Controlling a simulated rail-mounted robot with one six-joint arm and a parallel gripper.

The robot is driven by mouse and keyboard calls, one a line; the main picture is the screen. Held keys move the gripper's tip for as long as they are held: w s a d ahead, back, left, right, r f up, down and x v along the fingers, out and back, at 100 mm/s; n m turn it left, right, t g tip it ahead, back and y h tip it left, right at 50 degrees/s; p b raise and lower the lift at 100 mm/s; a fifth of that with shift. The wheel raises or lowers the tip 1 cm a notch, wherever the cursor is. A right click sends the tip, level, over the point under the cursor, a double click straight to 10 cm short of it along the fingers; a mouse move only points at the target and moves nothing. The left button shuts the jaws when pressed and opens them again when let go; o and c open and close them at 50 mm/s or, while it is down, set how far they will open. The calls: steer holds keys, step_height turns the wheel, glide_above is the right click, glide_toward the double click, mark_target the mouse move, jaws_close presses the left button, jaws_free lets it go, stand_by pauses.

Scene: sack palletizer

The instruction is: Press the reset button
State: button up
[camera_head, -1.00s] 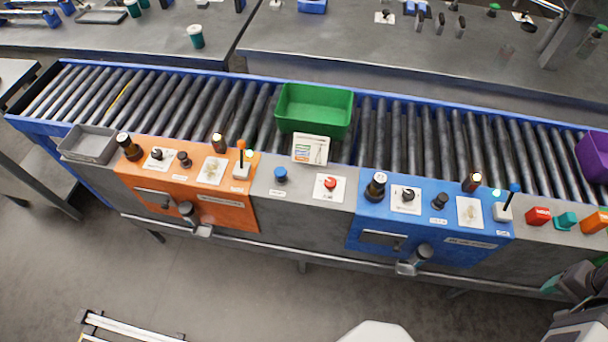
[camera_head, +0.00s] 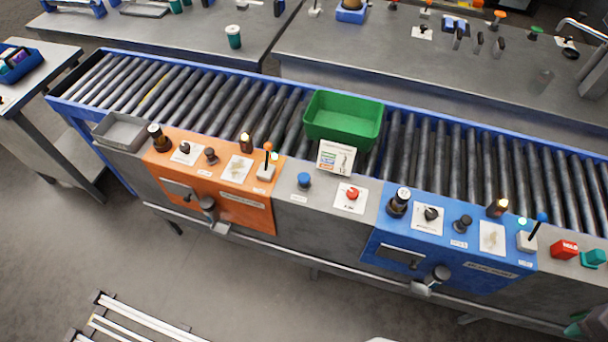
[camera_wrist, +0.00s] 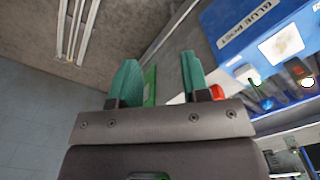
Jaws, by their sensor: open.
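A blue button (camera_head: 304,180) and a red button (camera_head: 352,194) stand on the grey panel (camera_head: 325,226) between the orange and blue stations. Their labels are too small to read, so I cannot tell which one is the reset button. My gripper (camera_wrist: 160,80) shows in the wrist view with two teal fingers spread apart and nothing clearly held between them. It is in front of the floor and the side of the blue station, apart from the buttons. Only a bit of green shows at the head view's lower right edge.
The orange station (camera_head: 222,196) and the blue station (camera_head: 450,259) carry knobs, lamps and levers. A green bin (camera_head: 343,118) sits on the roller conveyor (camera_head: 440,150) behind a small sign (camera_head: 336,157). Red and teal blocks lie at the right.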

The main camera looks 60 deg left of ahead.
jaws_close()
stand_by(1.1)
steer(key=shift+a, duration=0.1)
